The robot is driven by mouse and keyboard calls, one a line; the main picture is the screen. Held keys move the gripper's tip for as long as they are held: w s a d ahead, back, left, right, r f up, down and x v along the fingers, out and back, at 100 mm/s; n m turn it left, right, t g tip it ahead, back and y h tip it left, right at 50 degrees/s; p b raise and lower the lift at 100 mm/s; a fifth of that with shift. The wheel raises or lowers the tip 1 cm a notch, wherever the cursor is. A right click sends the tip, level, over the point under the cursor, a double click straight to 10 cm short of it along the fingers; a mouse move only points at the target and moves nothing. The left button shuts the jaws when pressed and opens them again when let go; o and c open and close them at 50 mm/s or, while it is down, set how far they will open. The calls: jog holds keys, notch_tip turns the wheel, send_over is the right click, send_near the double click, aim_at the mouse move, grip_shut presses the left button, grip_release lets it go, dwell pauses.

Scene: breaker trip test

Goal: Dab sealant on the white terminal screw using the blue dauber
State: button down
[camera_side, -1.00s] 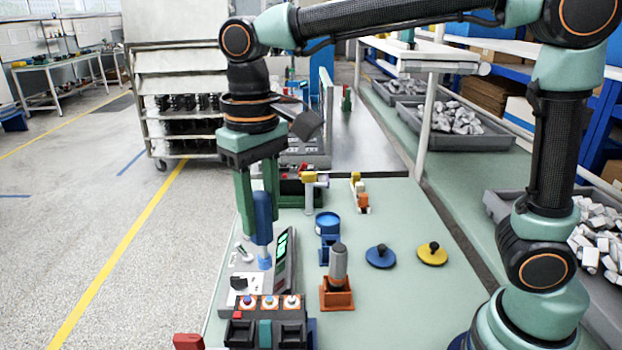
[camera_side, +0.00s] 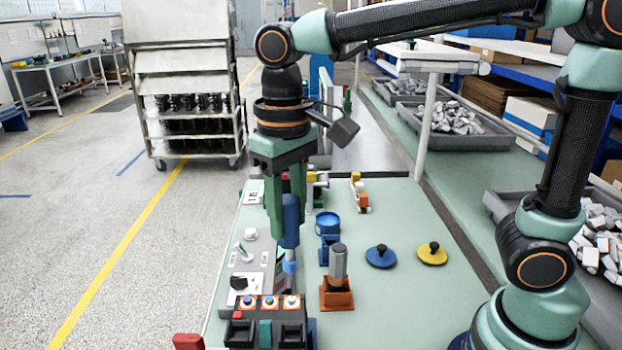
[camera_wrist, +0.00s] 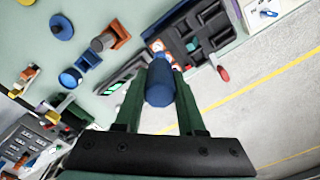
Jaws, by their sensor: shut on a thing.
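My gripper (camera_side: 288,215) is shut on the blue dauber (camera_side: 290,225), which hangs upright with its light blue tip downward. In the wrist view the dauber (camera_wrist: 160,85) sits between the green fingers (camera_wrist: 160,100). The orange terminal block (camera_side: 270,302) with a row of round terminal screws stands at the front of the panel. Its rightmost screw (camera_side: 291,302) looks pale, but small size makes its colour hard to confirm. In the side view the dauber tip appears above that screw, with a visible gap. In the wrist view the dauber partly covers the block (camera_wrist: 157,46).
Right of the panel stand a blue cup (camera_side: 327,222) on a blue stand and an orange holder (camera_side: 337,297) with a grey cylinder. Blue (camera_side: 381,257) and yellow (camera_side: 433,254) knobbed discs lie farther right. Black bins (camera_side: 265,333) and a red piece (camera_side: 188,342) are at the front.

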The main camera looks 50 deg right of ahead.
aim_at(289, 259)
jog(key=shift+f, duration=3)
jog(key=shift+w+d+f, duration=0.25)
jog(key=shift+w+f, duration=0.05)
jog(key=shift+f, duration=0.4)
jog(key=shift+s+a, duration=0.3)
jog(key=shift+a, duration=0.05)
jog(key=shift+r, duration=0.15)
jog(key=shift+d+r, duration=0.1)
jog(key=shift+r, duration=3.85)
